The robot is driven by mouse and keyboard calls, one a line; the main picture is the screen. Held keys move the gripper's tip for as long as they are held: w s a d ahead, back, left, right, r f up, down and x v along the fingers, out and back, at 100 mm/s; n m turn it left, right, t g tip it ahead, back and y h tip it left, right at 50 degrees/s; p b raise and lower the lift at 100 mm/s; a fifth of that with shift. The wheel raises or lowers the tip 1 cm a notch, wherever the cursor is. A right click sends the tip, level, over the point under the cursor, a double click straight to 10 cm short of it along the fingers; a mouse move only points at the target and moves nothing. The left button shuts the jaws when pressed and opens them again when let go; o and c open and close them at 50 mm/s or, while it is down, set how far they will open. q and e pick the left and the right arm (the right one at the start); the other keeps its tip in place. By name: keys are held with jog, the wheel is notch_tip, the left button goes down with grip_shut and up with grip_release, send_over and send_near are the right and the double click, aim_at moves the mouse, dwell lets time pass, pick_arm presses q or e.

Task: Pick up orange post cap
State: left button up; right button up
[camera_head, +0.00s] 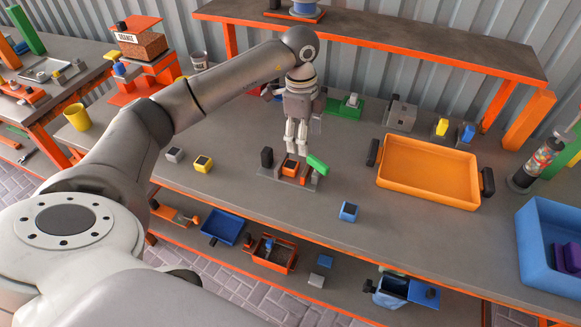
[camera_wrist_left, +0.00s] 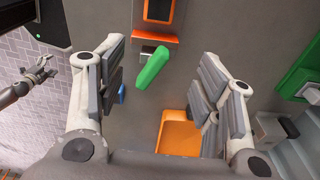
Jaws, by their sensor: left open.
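The orange post cap (camera_head: 290,168), with a dark square top, sits on a grey fixture (camera_head: 268,173) in the middle of the table. In the left wrist view the orange cap (camera_wrist_left: 158,8) is cut off at the top edge. My left gripper (camera_head: 296,149) points down just above the cap in the head view. Its fingers are apart and empty in the left wrist view (camera_wrist_left: 165,72). A green piece (camera_head: 317,164) lies tilted beside the cap. In the left wrist view, what looks like my right gripper (camera_wrist_left: 40,72) is far left with fingers apart.
Grey (camera_head: 174,154), yellow (camera_head: 203,164) and blue (camera_head: 348,211) caps stand on the table. A black block (camera_head: 267,157) is left of the orange cap. An orange tray (camera_head: 430,190) is to the right. The front middle of the table is mostly clear.

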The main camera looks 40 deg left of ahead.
pick_arm(q)
jog(key=a, duration=0.2)
jog(key=p, duration=0.1)
send_over(295, 165)
jog(key=shift+n+y, duration=0.4)
jog(key=f, duration=0.4)
jog(key=shift+w+a+f, duration=0.15)
jog(key=shift+w+f, duration=0.15)
jog(key=shift+f, duration=0.1)
jog(key=shift+s+f+p, duration=0.2)
jog(key=shift+f+p, duration=0.3)
jog(key=shift+f, duration=0.05)
jog(key=f, duration=0.1)
jog(key=f+p, duration=0.1)
jog(key=f, duration=0.1)
jog(key=shift+s+d+f, duration=0.2)
jog(key=shift+f, duration=0.45)
jog(key=shift+c, duration=0.4)
jog(key=c, duration=1)
